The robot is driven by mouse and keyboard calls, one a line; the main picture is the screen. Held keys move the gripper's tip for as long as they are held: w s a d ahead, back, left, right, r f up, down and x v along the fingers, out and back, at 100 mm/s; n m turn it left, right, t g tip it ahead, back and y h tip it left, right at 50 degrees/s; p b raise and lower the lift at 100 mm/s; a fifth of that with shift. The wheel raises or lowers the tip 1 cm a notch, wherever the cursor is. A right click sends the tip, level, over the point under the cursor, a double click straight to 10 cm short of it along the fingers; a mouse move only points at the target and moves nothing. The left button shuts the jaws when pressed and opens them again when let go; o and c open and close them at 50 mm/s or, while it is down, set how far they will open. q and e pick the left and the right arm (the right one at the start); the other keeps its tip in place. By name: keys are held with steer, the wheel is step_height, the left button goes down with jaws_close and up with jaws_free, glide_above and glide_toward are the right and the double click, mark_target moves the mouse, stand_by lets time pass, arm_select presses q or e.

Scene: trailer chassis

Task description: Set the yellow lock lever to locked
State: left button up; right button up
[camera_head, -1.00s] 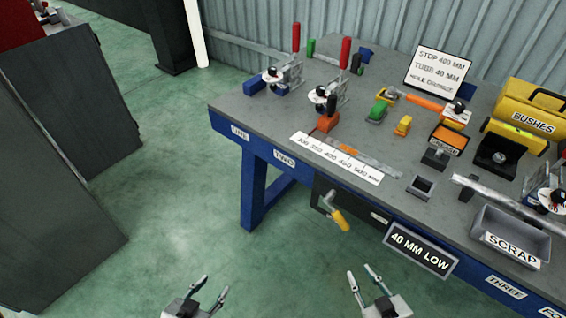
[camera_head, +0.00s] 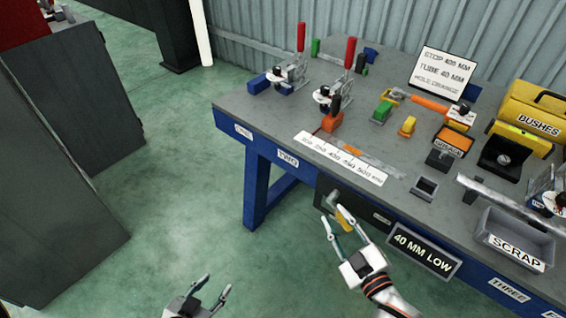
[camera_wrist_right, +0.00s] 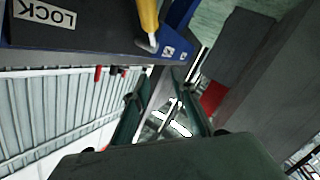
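The yellow lever (camera_head: 345,217) hangs at the front of the blue bench, below the top edge, on a grey pivot. In the right wrist view the lever (camera_wrist_right: 149,18) shows at the top, beside a plate marked LOCK (camera_wrist_right: 42,14). My right gripper (camera_head: 336,217) is open, its fingertips close to the lever in the head view, partly overlapping it. In the wrist view the fingers (camera_wrist_right: 163,92) are apart with nothing between them, and the lever is beyond them; I cannot tell whether they touch it. My left gripper (camera_head: 217,283) is open and empty, low over the floor.
The blue bench (camera_head: 232,135) carries toggle clamps, a ruler strip (camera_head: 340,158), a scrap bin (camera_head: 512,238) and a yellow bushes box (camera_head: 540,110). A dark cabinet (camera_head: 50,190) stands left; floor between is clear.

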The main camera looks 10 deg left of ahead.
steer(key=w+a+r+n+g+y, duration=0.1)
steer(key=a+r+n+g+y, duration=0.1)
steer(key=a+r+n+y, duration=0.8)
steer(key=shift+w+a+r+n+y, duration=0.35)
steer(key=shift+a+r+n, duration=2)
steer(key=shift+r, duration=1.65)
steer(key=shift+d+n, duration=0.35)
